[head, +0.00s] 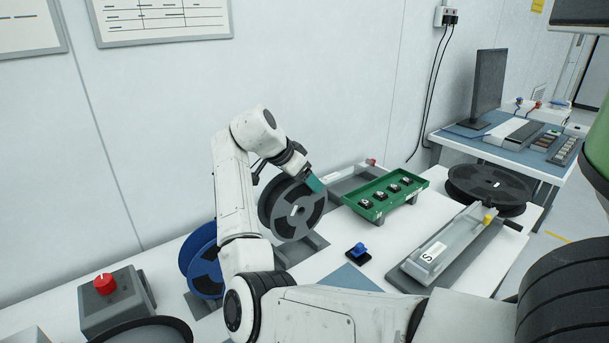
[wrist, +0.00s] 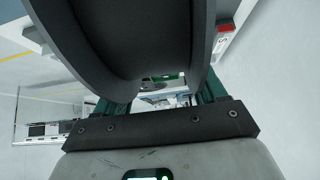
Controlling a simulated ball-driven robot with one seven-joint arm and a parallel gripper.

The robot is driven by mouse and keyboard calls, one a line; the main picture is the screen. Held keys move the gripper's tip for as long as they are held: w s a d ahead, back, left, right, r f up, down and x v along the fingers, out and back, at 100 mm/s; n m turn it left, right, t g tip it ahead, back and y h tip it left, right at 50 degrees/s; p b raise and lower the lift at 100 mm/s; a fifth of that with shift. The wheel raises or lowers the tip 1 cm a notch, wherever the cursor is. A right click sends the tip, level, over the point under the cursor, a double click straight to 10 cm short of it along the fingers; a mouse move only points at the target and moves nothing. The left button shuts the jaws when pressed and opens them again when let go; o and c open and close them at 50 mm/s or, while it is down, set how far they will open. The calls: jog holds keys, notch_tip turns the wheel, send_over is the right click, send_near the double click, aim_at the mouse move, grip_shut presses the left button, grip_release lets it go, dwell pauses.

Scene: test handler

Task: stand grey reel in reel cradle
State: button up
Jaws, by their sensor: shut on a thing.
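The grey reel (head: 298,212) is upright near the back wall, with its dark hub side partly behind my arm. My gripper (head: 314,183) is shut on the reel's upper rim, its teal fingers at the top right of the reel. In the wrist view the reel (wrist: 130,35) fills the top middle, between the teal fingers. The grey reel cradle (head: 308,248) shows under the reel's lower edge. I cannot tell whether the reel rests in it or hangs just above it.
A blue reel (head: 203,265) stands to the left, partly behind my arm. A green tray (head: 398,203) with several black parts lies to the right. A red-button box (head: 115,300) stands front left.

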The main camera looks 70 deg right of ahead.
jog(key=shift+f+b, duration=1.05)
jog(key=shift+f, duration=1.55)
jog(key=o, duration=1.4)
jog(key=b+v, duration=0.1)
jog(key=v, duration=0.9)
jog(key=shift+w+a+r, duration=0.2)
jog(key=shift+a+r, duration=0.05)
jog(key=shift+s, duration=0.1)
